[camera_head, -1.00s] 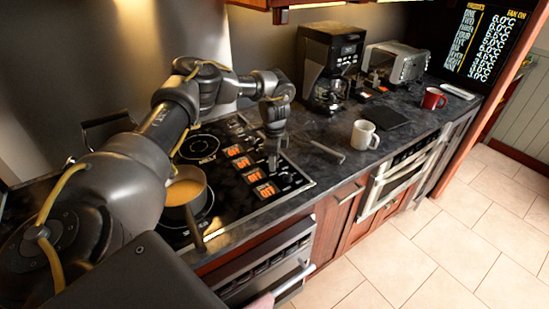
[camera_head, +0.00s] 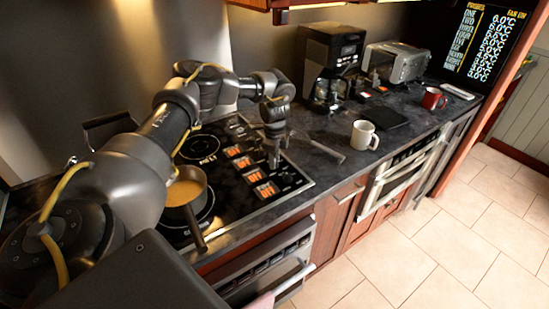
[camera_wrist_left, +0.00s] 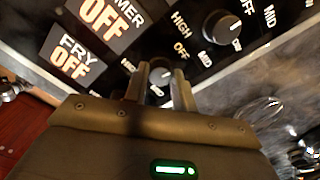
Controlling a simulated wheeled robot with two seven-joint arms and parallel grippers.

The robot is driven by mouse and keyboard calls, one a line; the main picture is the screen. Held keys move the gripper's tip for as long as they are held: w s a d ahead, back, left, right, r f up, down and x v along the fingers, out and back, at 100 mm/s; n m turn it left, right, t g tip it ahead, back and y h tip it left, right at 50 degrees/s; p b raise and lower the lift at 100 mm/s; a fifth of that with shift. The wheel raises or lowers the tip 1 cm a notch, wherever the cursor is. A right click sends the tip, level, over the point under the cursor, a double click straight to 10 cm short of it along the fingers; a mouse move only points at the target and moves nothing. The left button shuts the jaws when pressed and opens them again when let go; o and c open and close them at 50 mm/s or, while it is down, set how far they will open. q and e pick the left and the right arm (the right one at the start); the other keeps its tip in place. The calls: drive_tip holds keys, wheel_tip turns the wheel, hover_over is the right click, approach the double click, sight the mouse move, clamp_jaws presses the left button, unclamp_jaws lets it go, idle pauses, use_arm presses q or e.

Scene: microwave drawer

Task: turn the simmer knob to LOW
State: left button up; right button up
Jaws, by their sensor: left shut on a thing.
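The black cooktop (camera_head: 222,190) carries lit orange OFF displays and a column of black knobs on its right side. My left gripper (camera_head: 273,165) points down over this column, level with the display second from the front. In the left wrist view, my left gripper (camera_wrist_left: 160,88) has its fingers on either side of a small knob, the simmer knob (camera_wrist_left: 160,70), and is shut on it. The gripper body hides part of the knob and its lettering, so its setting cannot be read. The simmer display (camera_wrist_left: 106,18) reads OFF. My right gripper is not in view.
A saucepan (camera_head: 184,192) with orange contents stands on the front burner, its handle towards me. Another knob (camera_wrist_left: 222,27) is close beside the gripper. A white mug (camera_head: 364,135), coffee maker (camera_head: 331,66), toaster oven (camera_head: 398,63) and red mug (camera_head: 433,98) stand to the right.

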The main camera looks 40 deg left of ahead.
use_arm(q)
drive_tip(key=m+p, duration=0.1)
drive_tip(key=m, duration=0.1)
drive_tip(key=shift+m, duration=0.4)
drive_tip(key=m, duration=0.2)
drive_tip(key=shift+m, duration=0.3)
drive_tip(key=m, duration=0.3)
drive_tip(key=shift+m, duration=2)
drive_tip(key=o, duration=1)
